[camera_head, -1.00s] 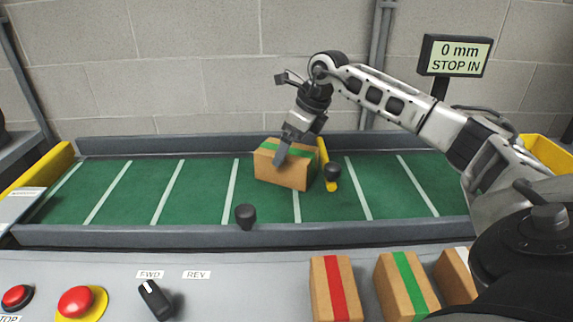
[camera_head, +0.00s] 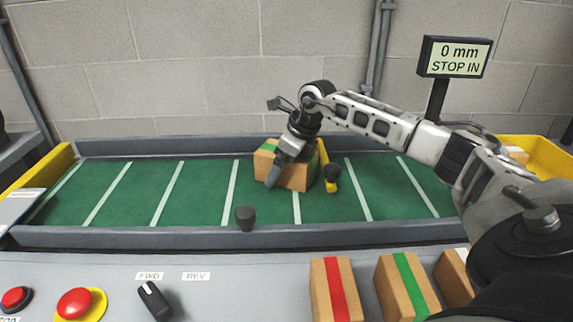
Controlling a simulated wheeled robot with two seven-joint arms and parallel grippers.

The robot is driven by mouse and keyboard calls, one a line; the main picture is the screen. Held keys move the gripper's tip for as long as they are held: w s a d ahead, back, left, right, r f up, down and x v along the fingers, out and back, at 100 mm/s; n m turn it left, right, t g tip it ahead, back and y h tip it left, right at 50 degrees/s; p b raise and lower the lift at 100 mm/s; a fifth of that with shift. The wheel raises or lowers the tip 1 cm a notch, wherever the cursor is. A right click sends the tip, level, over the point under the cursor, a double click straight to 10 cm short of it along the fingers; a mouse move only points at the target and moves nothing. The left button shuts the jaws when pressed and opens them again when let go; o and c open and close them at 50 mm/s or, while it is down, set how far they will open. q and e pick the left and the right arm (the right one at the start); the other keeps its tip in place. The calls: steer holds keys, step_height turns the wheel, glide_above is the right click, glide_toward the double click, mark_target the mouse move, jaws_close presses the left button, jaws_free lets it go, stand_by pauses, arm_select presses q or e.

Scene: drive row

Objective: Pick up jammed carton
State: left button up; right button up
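The jammed carton (camera_head: 294,178) is brown with a green tape stripe and sits on the green conveyor belt. It rests against or very near a yellow bar (camera_head: 328,172) with a dark knob. My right gripper (camera_head: 276,172), on the arm from the right, points down at the carton. A finger lies in front of the carton's near face. The other finger is hidden, so I cannot tell whether it grips. My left gripper is not in view.
A red-striped carton (camera_head: 335,290) and a green-striped carton (camera_head: 407,287) stand on the front panel. A dark post (camera_head: 245,217) stands at the belt's near edge. Red buttons (camera_head: 75,302) and a FWD/REV switch (camera_head: 154,299) are front left. A display (camera_head: 453,57) reads 0 mm STOP IN. The left belt is clear.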

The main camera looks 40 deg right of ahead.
steer(key=shift+f, duration=0.1)
steer(key=c, duration=1.3)
steer(key=shift+c, duration=0.2)
